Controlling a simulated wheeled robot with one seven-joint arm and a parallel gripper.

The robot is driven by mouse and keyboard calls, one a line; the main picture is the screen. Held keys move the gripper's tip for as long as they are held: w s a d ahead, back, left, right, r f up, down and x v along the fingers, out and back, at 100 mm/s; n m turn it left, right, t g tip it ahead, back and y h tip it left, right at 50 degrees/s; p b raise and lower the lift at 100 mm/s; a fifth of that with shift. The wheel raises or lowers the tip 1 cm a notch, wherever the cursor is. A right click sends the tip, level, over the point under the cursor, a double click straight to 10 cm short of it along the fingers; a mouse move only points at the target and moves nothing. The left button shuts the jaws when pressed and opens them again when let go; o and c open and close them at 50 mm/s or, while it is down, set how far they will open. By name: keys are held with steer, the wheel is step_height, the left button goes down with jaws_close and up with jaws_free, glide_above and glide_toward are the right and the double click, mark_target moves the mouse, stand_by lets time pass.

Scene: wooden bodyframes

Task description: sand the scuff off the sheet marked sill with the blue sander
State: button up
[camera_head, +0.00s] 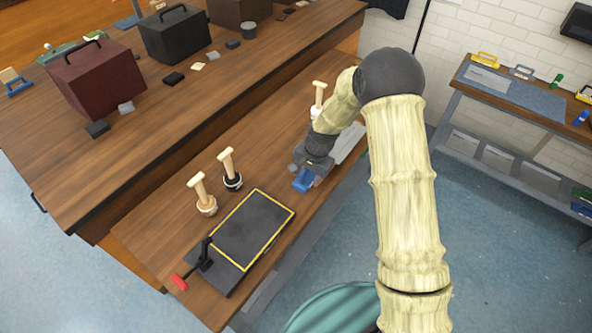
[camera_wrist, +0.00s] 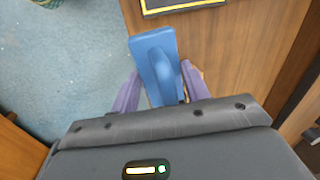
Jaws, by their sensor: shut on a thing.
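The blue sander (camera_head: 304,181) is in my gripper (camera_head: 308,172), near the front edge of the lower wooden bench. In the wrist view the sander (camera_wrist: 153,58) sits between the two purple fingers of my gripper (camera_wrist: 156,88), its handle towards the camera. A flat light grey piece (camera_head: 351,141) lies behind my wrist, partly hidden; I cannot tell whether it is a sheet. No sill mark or scuff can be made out. Whether the sander touches the bench is unclear.
Wooden-handled tools (camera_head: 202,195) (camera_head: 230,169) (camera_head: 318,98) stand nearby. Dark boxes (camera_head: 97,85) (camera_head: 176,35) sit on the upper bench. A side table (camera_head: 455,112) is at right.

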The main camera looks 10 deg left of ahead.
steer(key=s+d+f+n+b, duration=0.2)
steer(key=s+d+f+b, duration=0.1)
steer(key=d, duration=0.6)
steer(key=s+d+f+n+g+b, duration=0.1)
steer(key=s+d+f+n+b, duration=0.1)
steer(key=d+f, duration=0.3)
steer(key=d+n+b, duration=0.1)
steer(key=d, duration=0.3)
steer(key=shift+s+f+b, duration=0.4)
steer(key=shift+w, duration=0.1)
